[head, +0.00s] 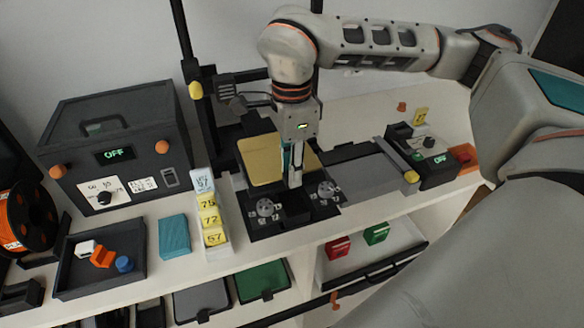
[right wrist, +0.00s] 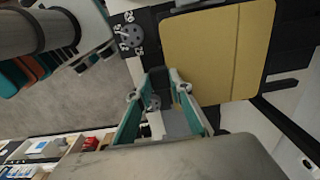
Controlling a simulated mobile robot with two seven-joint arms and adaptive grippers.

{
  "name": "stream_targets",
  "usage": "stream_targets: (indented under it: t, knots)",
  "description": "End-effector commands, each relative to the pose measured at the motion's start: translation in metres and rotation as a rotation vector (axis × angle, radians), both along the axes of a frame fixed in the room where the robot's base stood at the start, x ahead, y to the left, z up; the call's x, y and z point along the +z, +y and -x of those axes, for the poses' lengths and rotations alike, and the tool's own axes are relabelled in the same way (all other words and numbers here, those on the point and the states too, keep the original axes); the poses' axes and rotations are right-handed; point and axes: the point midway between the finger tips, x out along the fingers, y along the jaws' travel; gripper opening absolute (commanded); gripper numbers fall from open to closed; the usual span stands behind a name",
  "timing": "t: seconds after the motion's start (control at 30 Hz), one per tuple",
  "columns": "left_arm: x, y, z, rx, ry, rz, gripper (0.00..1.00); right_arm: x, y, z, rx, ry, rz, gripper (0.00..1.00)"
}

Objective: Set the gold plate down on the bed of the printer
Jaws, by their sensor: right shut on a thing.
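The gold plate (head: 262,160) is a flat square over the black printer (head: 252,222), behind its two front dials. It also shows large in the right wrist view (right wrist: 212,50). The gripper hides part of the plate in the head view. The plate covers the bed, and I cannot tell whether it touches it. My left gripper is not in view.
A black box reading OFF (head: 113,155) stands left of the printer. Nearer are a teal block (head: 174,236), a rack of numbered yellow tags (head: 211,222) and a dark tray of small parts (head: 75,285). The printer's upright posts (head: 209,125) rise behind the plate.

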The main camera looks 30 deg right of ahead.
Motion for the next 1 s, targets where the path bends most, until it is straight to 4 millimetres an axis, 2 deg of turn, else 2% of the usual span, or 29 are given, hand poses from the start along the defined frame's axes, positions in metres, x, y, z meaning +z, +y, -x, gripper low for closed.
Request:
stream_targets:
  t: [0.27,1.0]
  knots:
    - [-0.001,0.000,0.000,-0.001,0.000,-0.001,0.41,-0.001,0.000,0.000,0.001,-0.001,-0.001,0.00]
    - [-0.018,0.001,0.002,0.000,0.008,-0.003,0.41,-0.021,0.000,0.000,0.001,0.000,0.000,0.00]
